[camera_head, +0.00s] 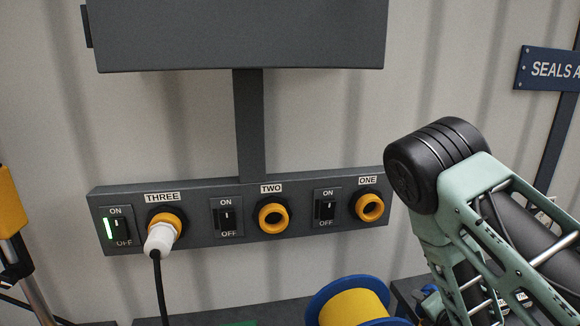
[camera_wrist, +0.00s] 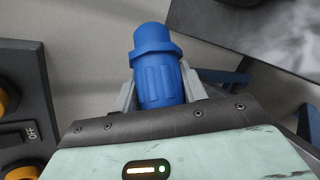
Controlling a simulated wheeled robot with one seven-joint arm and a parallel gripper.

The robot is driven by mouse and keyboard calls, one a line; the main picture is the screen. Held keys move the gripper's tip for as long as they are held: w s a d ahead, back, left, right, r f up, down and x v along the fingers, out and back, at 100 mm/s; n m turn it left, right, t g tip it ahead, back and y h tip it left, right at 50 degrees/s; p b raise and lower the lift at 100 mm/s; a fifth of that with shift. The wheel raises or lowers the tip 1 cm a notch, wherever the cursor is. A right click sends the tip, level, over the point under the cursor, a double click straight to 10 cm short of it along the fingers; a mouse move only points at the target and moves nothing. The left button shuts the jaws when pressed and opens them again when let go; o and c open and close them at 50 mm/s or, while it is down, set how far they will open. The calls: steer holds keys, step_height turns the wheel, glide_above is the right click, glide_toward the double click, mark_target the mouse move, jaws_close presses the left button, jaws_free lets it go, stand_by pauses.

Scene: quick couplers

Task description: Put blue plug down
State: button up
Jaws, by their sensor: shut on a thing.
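The blue plug (camera_wrist: 157,72) is held between the two fingers of my gripper (camera_wrist: 160,92) in the wrist view. The fingers are shut on its ribbed body, and its rounded end points away from the wrist. What lies directly under the plug cannot be told. In the head view my arm fills the right side, and the gripper and the blue plug are not clearly seen there.
A dark panel (camera_head: 330,239) has sockets THREE, TWO (camera_head: 261,215) and ONE (camera_head: 359,207). A white plug (camera_head: 160,240) with a black cable sits in THREE, its switch lit green. TWO and ONE are empty. A yellow and blue reel (camera_head: 352,308) stands below.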

steer(key=shift+v, duration=1.9)
steer(key=shift+f, duration=0.1)
steer(key=shift+s, duration=0.1)
stand_by(0.4)
